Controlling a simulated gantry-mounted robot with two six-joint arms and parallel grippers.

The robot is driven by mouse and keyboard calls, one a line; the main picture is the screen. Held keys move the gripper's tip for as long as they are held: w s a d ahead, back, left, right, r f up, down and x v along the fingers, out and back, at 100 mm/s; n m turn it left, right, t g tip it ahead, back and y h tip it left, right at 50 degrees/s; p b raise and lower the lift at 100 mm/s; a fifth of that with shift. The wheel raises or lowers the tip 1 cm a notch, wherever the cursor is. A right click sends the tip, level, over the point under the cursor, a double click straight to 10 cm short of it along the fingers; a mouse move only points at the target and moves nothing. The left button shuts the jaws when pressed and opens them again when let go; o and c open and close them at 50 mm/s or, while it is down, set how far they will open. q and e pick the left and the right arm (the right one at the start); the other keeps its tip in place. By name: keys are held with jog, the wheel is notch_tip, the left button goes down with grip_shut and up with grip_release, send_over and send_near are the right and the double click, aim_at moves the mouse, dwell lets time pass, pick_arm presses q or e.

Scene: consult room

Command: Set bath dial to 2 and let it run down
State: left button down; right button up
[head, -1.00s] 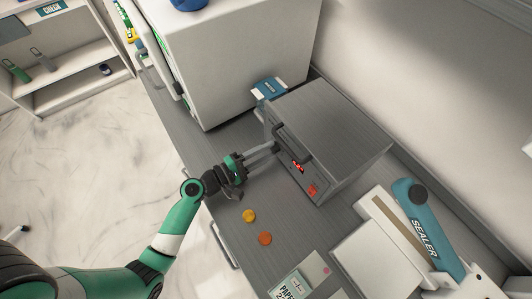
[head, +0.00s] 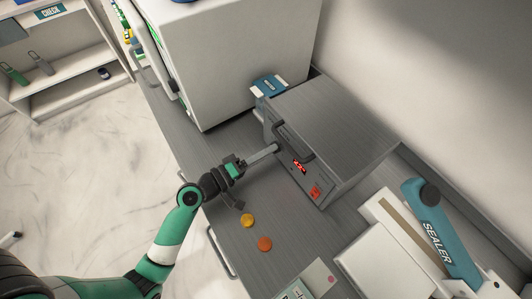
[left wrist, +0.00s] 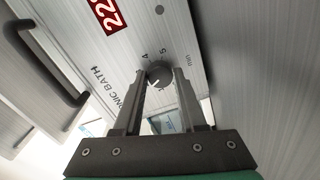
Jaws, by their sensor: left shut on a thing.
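The ultrasonic bath (head: 330,125) is a grey metal box on the counter, with a handle and a lit red display on its front panel. Its small dark round dial (left wrist: 158,72) is between my left fingertips in the left wrist view, with the numbers 4 and 5 and "min" printed around it. A pale mark shows on the dial, but I cannot read for sure which number it points to. My left gripper (head: 276,148) is shut on the dial, reaching in level from the left. My right gripper is out of view.
A red switch (head: 315,192) is on the same panel. A yellow disc (head: 248,220) and an orange disc (head: 264,243) lie on the counter below my left gripper. The sealer (head: 432,235) stands at the right, and a large white cabinet (head: 240,60) stands behind.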

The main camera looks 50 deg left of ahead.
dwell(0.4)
pick_arm(q)
jog(key=shift+c, duration=2.4)
grip_release()
jog(key=shift+s, duration=0.1)
jog(key=s, duration=0.3)
jog(key=s+a, duration=0.1)
jog(key=s, duration=0.5)
jog(key=shift+a+r, duration=0.15)
jog(key=shift+r, duration=0.1)
jog(key=s+p, duration=0.1)
jog(key=p, duration=0.4)
jog(key=shift+s+r, duration=0.3)
jog(key=shift+s, duration=0.05)
jog(key=shift+s+f, duration=0.1)
jog(key=shift+s, duration=0.1)
jog(key=shift+s+f, duration=0.1)
jog(key=shift+f, duration=0.05)
